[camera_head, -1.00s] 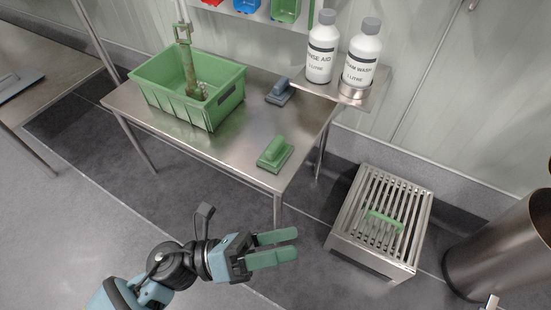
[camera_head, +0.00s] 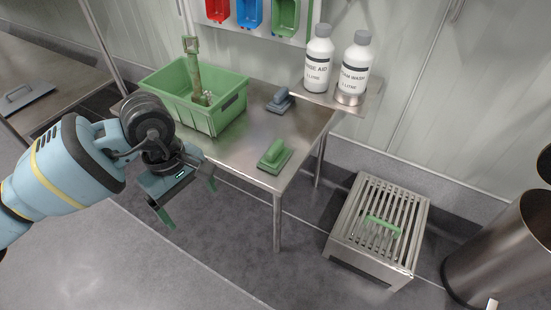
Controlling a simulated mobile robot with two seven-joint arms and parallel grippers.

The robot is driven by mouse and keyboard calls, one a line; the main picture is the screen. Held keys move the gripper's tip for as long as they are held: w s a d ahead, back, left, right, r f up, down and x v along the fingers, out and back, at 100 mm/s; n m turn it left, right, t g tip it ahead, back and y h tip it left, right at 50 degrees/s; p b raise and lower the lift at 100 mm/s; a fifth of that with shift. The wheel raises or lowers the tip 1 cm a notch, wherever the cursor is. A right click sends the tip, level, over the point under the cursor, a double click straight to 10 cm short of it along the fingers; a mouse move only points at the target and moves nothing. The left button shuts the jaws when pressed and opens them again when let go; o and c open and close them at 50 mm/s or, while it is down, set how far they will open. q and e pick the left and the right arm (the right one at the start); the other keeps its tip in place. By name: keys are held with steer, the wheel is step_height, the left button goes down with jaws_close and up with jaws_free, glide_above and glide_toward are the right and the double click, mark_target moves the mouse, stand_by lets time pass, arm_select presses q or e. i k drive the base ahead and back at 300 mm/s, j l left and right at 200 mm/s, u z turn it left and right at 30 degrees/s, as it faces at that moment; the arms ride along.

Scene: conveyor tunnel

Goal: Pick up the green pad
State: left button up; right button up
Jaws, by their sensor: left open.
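The green pad (camera_head: 275,158) with its raised green grip lies on the steel table (camera_head: 238,150), close to its front right corner. My left gripper (camera_head: 190,205) is open and empty, in front of the table's front edge and to the left of the pad. Its green fingers are spread apart and point down. The gripper and pad are well apart. My right gripper does not show.
A green tub (camera_head: 226,107) holding a tool stands at the table's left. A grey-blue pad (camera_head: 280,101) lies behind the green one. Two white bottles (camera_head: 318,62) stand on a shelf. A slatted steel stand (camera_head: 346,232) holds a green-handled thing. A metal bin (camera_head: 490,262) is at right.

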mark_target(273, 160)
steer(key=i+l+u, duration=0.1)
steer(key=i+l, duration=0.15)
steer(key=l, duration=0.15)
steer(key=i+l+u, duration=0.1)
steer(key=i+l, duration=0.15)
steer(key=l, duration=0.2)
steer(key=i+l, duration=0.25)
steer(key=l, duration=0.15)
steer(key=u, duration=0.05)
